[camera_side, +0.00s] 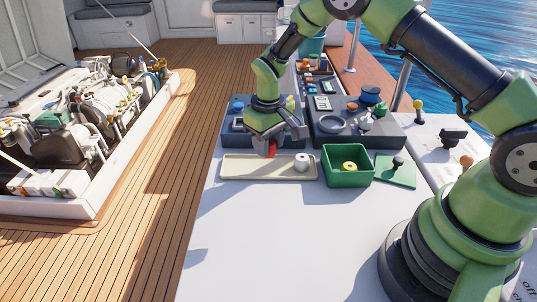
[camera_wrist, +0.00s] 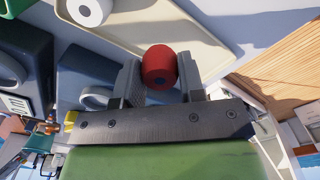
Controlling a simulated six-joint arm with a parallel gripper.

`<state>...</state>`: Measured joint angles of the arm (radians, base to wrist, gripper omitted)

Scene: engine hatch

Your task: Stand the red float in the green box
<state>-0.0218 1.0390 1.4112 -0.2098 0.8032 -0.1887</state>
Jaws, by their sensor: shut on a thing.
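I cannot tell whether the float's lower end touches the tray. The green box (camera_side: 346,180) stands open to the right of the tray, with a yellow ring-like piece (camera_side: 349,166) inside it.
A white roll-shaped piece (camera_side: 301,161) stands at the tray's right end. A green plate with a dark knob (camera_side: 397,170) lies right of the box. Dark organisers (camera_side: 345,123) with small parts stand behind. The white tabletop in front is clear.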

